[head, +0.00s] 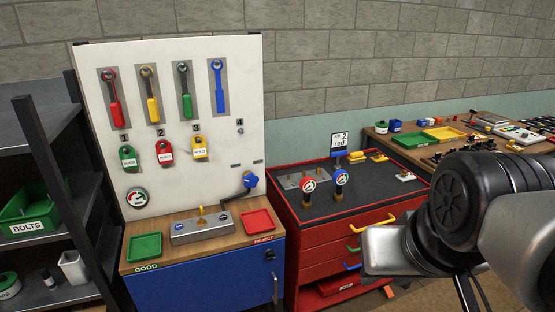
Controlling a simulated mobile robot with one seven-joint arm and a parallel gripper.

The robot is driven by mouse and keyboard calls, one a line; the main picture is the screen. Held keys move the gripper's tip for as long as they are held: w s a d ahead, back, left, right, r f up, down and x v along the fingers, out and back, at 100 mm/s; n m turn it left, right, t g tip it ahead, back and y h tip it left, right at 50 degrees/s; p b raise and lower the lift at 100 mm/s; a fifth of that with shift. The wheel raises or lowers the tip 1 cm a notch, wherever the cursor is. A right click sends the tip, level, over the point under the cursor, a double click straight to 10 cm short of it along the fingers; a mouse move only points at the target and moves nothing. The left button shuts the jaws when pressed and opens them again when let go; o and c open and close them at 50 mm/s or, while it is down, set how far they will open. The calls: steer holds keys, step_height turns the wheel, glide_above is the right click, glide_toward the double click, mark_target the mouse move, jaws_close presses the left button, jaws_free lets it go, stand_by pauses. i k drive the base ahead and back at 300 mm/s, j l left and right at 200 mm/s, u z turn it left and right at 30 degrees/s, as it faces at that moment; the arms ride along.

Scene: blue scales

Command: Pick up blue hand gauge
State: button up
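A blue-rimmed hand gauge (340,177) with a round white dial stands upright on the dark top of the red tool cabinet (312,226). My arm comes in from the right and ends in a pale metal part (392,250) in front of the cabinet's right side, apart from both gauges. I cannot make out any fingertips there, so whether my gripper is open or shut does not show.
A blue-fronted bench (205,277) with a green tray (145,247) and red tray (258,222) is left. A cluttered wooden bench (405,155) is behind right.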

mark_target(340, 178)
steer(key=i+l+u, duration=0.15)
steer(key=u, duration=0.25)
steer(key=i+l+u, duration=0.25)
steer(key=u, duration=0.2)
steer(key=i+l+u, duration=0.1)
steer(key=l, duration=0.25)
steer(key=i+l+u, duration=0.1)
steer(key=i+l, duration=0.15)
steer(key=l, duration=0.15)
steer(key=i+l+u, duration=0.1)
steer(key=l, duration=0.25)
steer(key=i+l, duration=0.15)
steer(key=l, duration=0.2)
steer(key=i+l, duration=0.15)
steer(key=l, duration=0.15)
steer(key=i+l, duration=0.15)
steer(key=l, duration=0.2)
